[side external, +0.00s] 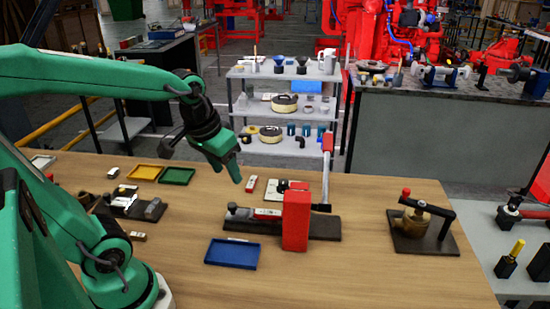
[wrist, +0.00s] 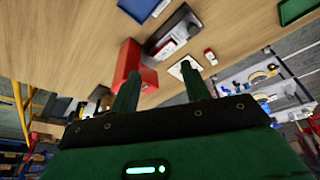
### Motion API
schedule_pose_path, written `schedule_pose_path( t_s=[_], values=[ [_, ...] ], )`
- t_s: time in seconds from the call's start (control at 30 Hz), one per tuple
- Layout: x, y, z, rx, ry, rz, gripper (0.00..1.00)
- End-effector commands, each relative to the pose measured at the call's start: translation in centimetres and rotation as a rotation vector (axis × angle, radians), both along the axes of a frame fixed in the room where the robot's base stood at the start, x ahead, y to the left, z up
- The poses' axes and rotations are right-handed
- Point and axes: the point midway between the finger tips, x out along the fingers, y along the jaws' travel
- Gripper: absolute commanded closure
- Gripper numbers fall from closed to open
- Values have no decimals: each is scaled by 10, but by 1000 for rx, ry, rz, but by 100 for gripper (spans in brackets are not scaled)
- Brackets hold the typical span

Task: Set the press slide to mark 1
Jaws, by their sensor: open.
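The press stands on a dark base plate (side external: 325,232) mid-table, with a tall red block (side external: 297,222) and an upright lever with a red handle (side external: 328,142). A low grey, red and white part (side external: 266,212), which looks like the press slide, lies left of the block. Its marks are too small to read. In the wrist view the red block (wrist: 127,62) shows near one finger. My gripper (side external: 238,180) is open and empty, above the table, behind and left of the press, touching nothing. Its fingers also show in the wrist view (wrist: 161,76).
A blue tray (side external: 232,254) lies in front of the press. Yellow (side external: 145,172) and green (side external: 177,176) trays lie at the back left. A brass-bodied device with a black lever (side external: 423,220) stands right. Small red-and-white pieces (side external: 251,184) lie behind the press. Bare wood lies front right.

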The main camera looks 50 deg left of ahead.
Motion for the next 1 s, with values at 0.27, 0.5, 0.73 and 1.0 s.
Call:
schedule_pose_path(
  t_s=[0.27, 0.5, 0.73, 1.0],
  values=[
    [27, 31, -30, -32, 116, 132, 53],
    [44, 61, -62, -63, 210, 244, 53],
    [53, 83, -89, -88, 279, 329, 53],
    [55, 92, -100, -98, 303, 359, 53]
  ],
)
